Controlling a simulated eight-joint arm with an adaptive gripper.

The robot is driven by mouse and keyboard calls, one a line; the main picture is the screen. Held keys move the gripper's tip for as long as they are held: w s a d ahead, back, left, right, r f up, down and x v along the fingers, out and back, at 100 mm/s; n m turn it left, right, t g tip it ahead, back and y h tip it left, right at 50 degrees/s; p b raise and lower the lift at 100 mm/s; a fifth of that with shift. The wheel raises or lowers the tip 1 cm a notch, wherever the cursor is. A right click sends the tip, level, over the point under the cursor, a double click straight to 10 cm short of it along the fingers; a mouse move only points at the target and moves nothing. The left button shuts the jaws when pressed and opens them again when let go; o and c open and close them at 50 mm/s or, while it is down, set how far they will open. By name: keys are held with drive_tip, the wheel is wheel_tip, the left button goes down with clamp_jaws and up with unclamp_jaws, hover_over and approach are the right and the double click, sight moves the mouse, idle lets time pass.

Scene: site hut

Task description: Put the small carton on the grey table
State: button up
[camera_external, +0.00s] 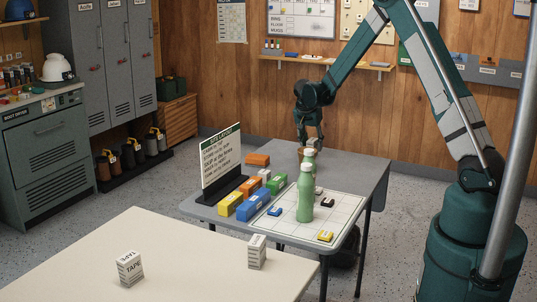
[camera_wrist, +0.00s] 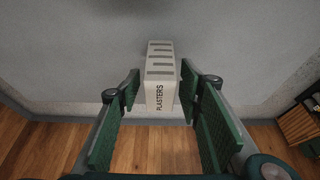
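A small white carton marked PLASTERS, with grey stripes, shows in the wrist view (camera_wrist: 161,88) between the two fingers of my gripper (camera_wrist: 161,92). The right finger lies close against its side; a narrow gap seems to show on the left, so I cannot tell whether both pads touch it. In the external view my gripper (camera_external: 311,141) points down at the far part of the grey table (camera_external: 362,172), behind the green bottles. A small pale patch shows at its fingers, partly hidden. I cannot tell whether the carton touches the tabletop.
Green bottles (camera_external: 306,195) stand at a white gridded mat (camera_external: 335,232). Coloured blocks (camera_external: 254,206) and a sign (camera_external: 220,160) stand left of it. A cream table (camera_external: 190,262) in front holds a TAPE carton (camera_external: 130,268) and another carton (camera_external: 257,252). The grey table's right side is clear.

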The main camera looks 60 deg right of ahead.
drive_tip(key=shift+r, duration=0.15)
drive_tip(key=p+v, duration=0.2)
drive_tip(key=v, duration=1)
drive_tip(key=shift+a, duration=0.1)
idle(0.6)
drive_tip(key=s+a+r+n+t, duration=0.1)
drive_tip(key=s+a+r+n, duration=0.2)
drive_tip(key=a+r, duration=0.45)
drive_tip(key=s+a+r+n+t+y, duration=0.15)
drive_tip(key=a+r, duration=0.35)
drive_tip(key=a, duration=0.6)
drive_tip(key=s+a+r+n+t, duration=0.1)
drive_tip(key=s+a+r+n, duration=0.25)
drive_tip(key=a+r, duration=0.4)
drive_tip(key=s+a+n+t+y, duration=0.3)
drive_tip(key=s+a+n, duration=0.7)
drive_tip(key=s+a, duration=1.2)
drive_tip(key=a, duration=0.3)
drive_tip(key=shift+a+f+t, duration=0.15)
drive_tip(key=shift+f+t, duration=0.15)
drive_tip(key=shift+t, duration=0.05)
